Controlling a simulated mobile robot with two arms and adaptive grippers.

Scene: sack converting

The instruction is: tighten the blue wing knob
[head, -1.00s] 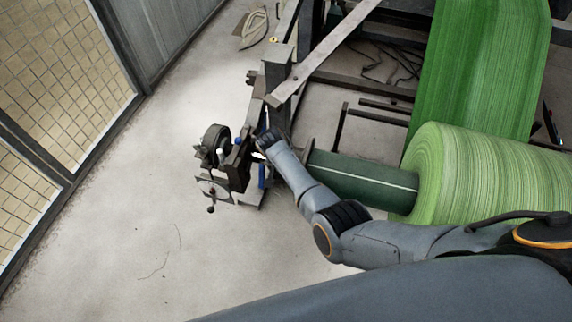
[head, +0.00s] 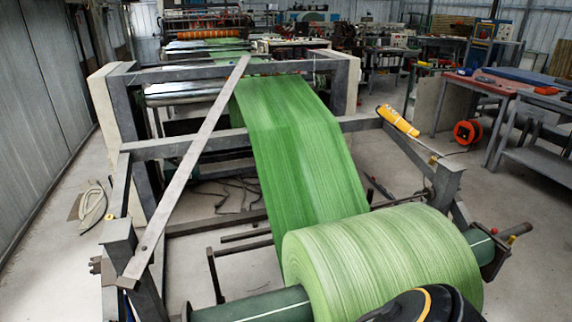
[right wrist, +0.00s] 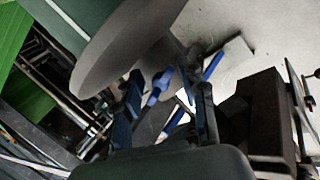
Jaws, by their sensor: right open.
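The blue wing knob (right wrist: 160,86) shows near the middle of the right wrist view, below a large grey disc. My right gripper (right wrist: 166,102) is open, with one dark finger to the left of the knob and one to its right in the picture. I cannot tell whether either finger touches it. The knob and my right gripper are outside the head view. My left gripper is in neither current view.
The grey disc (right wrist: 125,50) and a dark block (right wrist: 268,110) stand close around the gripper. A blue rod (right wrist: 213,65) lies beyond the right finger. In the head view, a green fabric roll (head: 385,260) sits on a shaft (head: 255,306) beside the grey frame (head: 120,235).

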